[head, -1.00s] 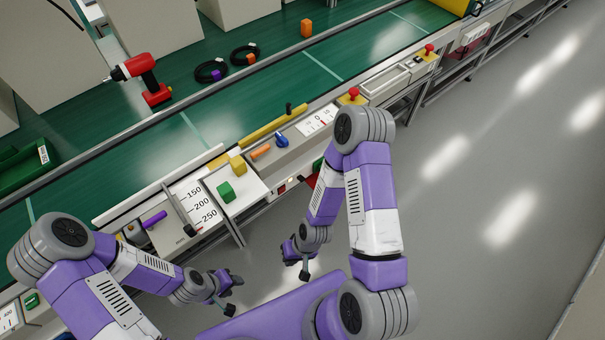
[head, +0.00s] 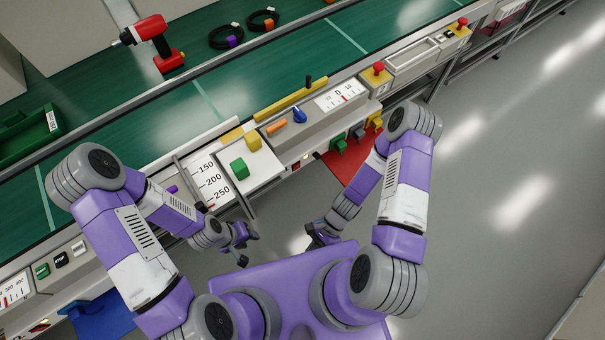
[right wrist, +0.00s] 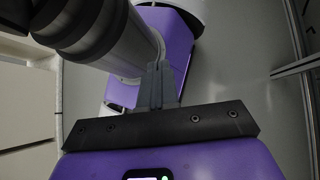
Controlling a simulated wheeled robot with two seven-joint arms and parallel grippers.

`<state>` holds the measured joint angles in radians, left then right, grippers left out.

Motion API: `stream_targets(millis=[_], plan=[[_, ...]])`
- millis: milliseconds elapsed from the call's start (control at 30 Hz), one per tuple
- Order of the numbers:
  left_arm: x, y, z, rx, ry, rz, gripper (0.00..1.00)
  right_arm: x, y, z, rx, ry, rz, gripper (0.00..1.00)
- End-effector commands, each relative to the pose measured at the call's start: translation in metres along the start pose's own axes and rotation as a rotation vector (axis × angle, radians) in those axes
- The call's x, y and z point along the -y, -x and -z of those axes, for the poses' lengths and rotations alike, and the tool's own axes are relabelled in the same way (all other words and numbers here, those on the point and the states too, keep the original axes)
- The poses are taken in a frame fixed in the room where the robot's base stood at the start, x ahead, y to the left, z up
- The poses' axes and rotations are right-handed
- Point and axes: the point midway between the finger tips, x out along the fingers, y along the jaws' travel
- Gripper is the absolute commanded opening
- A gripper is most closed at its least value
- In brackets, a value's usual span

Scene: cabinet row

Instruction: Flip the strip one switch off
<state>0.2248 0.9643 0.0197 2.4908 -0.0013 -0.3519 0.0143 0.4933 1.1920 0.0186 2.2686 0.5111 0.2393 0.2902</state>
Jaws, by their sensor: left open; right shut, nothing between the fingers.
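I cannot tell for sure which switch is the strip one switch. A small lit red switch (head: 296,166) sits on the front edge of the counter. A red panel (head: 349,166) below the counter carries a green part (head: 339,145), a dark part and a yellow part (head: 377,123). My left gripper (head: 243,246) is open and empty over the floor, in front of the counter. My right gripper (head: 318,238) is shut and empty to its right, below the red panel. Its closed fingers show in the right wrist view (right wrist: 157,85). Neither gripper touches a switch.
The counter holds a green block (head: 239,168), a yellow block (head: 253,141), a blue knob (head: 299,115) and a red mushroom button (head: 378,68). A blue panel (head: 102,314) hangs at the lower left. Grey floor is clear at right.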

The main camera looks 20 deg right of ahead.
Motion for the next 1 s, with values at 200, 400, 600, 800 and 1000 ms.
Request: stream_targets(millis=[200,400,600,800,1000], plan=[[0.007,-0.018,0.001,0.000,0.000,0.000,0.43,0.052,-0.017,-0.015,0.678,-0.820,0.135,0.00],[0.011,-0.030,0.001,0.000,0.000,0.000,0.43,0.118,0.029,0.045,1.358,-1.305,0.372,0.00],[0.013,-0.036,0.002,0.000,0.000,0.000,0.43,0.125,0.069,0.120,1.827,-1.452,0.599,0.00],[0.014,-0.037,0.002,0.000,0.000,0.000,0.43,0.119,0.082,0.145,1.977,-1.460,0.684,0.00],[0.014,-0.037,0.002,0.000,0.000,0.000,0.43,0.119,0.083,0.145,1.977,-1.459,0.685,0.00]])
